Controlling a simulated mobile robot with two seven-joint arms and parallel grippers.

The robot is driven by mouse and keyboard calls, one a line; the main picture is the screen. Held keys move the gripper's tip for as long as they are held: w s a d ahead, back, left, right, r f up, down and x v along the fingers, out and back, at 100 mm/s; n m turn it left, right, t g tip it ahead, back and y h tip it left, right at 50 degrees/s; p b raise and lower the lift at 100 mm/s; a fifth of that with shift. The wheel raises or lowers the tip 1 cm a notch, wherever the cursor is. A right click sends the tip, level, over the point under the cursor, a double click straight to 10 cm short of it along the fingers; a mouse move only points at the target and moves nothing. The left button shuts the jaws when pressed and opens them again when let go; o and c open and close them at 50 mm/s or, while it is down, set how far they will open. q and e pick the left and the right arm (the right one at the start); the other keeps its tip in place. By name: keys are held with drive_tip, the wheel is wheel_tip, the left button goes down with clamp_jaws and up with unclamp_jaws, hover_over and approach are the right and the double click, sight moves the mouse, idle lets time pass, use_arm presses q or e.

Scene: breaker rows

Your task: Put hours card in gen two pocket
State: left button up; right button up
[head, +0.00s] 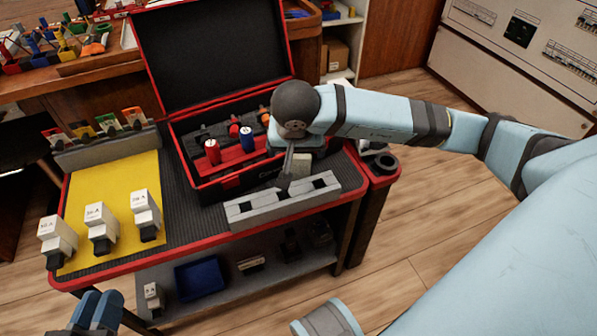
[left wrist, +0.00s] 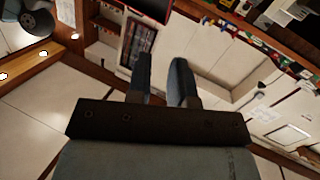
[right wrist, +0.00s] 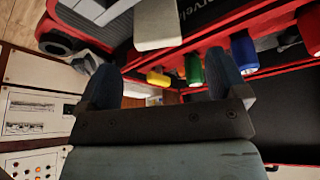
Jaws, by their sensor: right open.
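Several coloured cards stand in a grey card rack (head: 105,150) at the cart's back left; their print is too small to tell which is the hours card. A grey block (head: 240,212) with dark recesses lies along the cart's front right; I cannot read any gen two label on it. My right gripper (right wrist: 163,88) is open and empty, with a pale block (right wrist: 158,28) beyond its fingertips. In the head view it is mostly hidden behind my wrist, above the block and toolbox. My left gripper (head: 97,310) is open and empty, low in front of the cart; its fingers also show in the left wrist view (left wrist: 163,75).
An open black and red toolbox (head: 228,184) holds red and blue cylinders at the cart's back. Three white breakers stand on a yellow mat (head: 115,190). A lower shelf holds a blue bin (head: 200,278). A wooden bench (head: 100,65) stands behind.

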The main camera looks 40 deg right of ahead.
sight(299, 157)
drive_tip(key=b+x, duration=0.3)
drive_tip(key=x, duration=0.2)
drive_tip(key=shift+s+d, duration=0.1)
drive_tip(key=shift+s, duration=0.05)
drive_tip(key=shift+d+f, duration=0.1)
drive_tip(key=shift+f, duration=0.2)
drive_tip(key=shift+r, duration=0.1)
use_arm(q)
drive_tip(key=shift+w+a+r+m+t+h, duration=0.15)
drive_tip(key=shift+w+a+m+t, duration=0.1)
drive_tip(key=shift+w+m, duration=0.2)
drive_tip(key=shift+w+a+r+m+t+h, duration=0.15)
drive_tip(key=shift+w+a+m, duration=0.15)
drive_tip(key=shift+m, duration=0.25)
use_arm(e)
drive_tip(key=c, duration=1.1)
use_arm(q)
drive_tip(key=shift+f, duration=0.1)
use_arm(e)
drive_tip(key=shift+r, duration=0.1)
